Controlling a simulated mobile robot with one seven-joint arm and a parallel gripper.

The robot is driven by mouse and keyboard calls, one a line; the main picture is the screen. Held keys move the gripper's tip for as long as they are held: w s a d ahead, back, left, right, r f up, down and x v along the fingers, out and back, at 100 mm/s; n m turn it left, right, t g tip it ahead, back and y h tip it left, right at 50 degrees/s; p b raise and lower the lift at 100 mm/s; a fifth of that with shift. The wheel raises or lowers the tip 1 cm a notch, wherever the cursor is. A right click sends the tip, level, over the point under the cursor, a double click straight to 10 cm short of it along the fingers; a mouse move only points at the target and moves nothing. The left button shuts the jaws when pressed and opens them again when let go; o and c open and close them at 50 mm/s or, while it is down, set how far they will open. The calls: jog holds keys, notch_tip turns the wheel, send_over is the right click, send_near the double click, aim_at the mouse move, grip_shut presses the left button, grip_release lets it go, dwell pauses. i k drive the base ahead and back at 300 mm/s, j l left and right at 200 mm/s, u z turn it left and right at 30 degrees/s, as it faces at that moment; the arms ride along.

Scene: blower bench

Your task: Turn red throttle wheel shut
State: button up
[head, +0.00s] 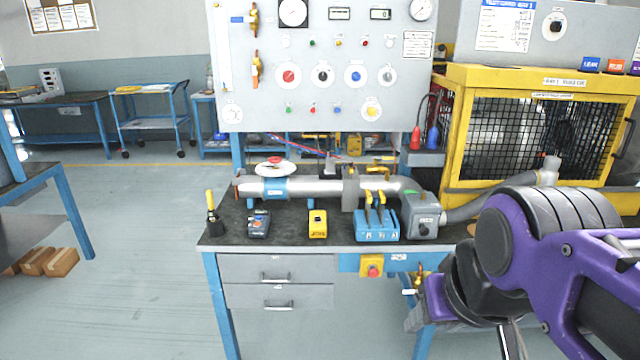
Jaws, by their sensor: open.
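A small hand wheel (273,168) with a white-looking rim and a red centre on top sits above the left part of the grey pipe (315,187) on the bench. It is small in the head view, so its turn position cannot be read. My gripper (418,318) is low at the right, in front of the bench's right front leg. It is well apart from the wheel and holds nothing that I can see. My purple and black arm partly hides it, and its fingertips are hard to make out.
On the bench top (335,235) stand a blue lever box (377,231), a yellow device (318,224), a handheld meter (259,224) and a grey switch box (421,215). A gauge panel (330,105) rises behind. A yellow cage (540,80) stands right.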

aim_at(275, 160)
jog(key=i+j, duration=0.25)
jog(key=i+j+z, duration=0.1)
jog(key=j, duration=0.3)
jog(key=i+j, duration=0.35)
jog(key=i+j+z, duration=0.1)
jog(key=j, duration=0.25)
jog(key=i+j, duration=0.3)
jog(key=i+j+z, duration=0.1)
jog(key=j, duration=0.3)
jog(key=i+j, duration=0.1)
jog(key=j, duration=0.35)
jog(key=i+j, duration=0.15)
jog(key=j, duration=0.25)
jog(key=i+j, duration=0.1)
jog(key=j, duration=0.35)
jog(key=l+z, duration=0.1)
jog(key=l, duration=0.8)
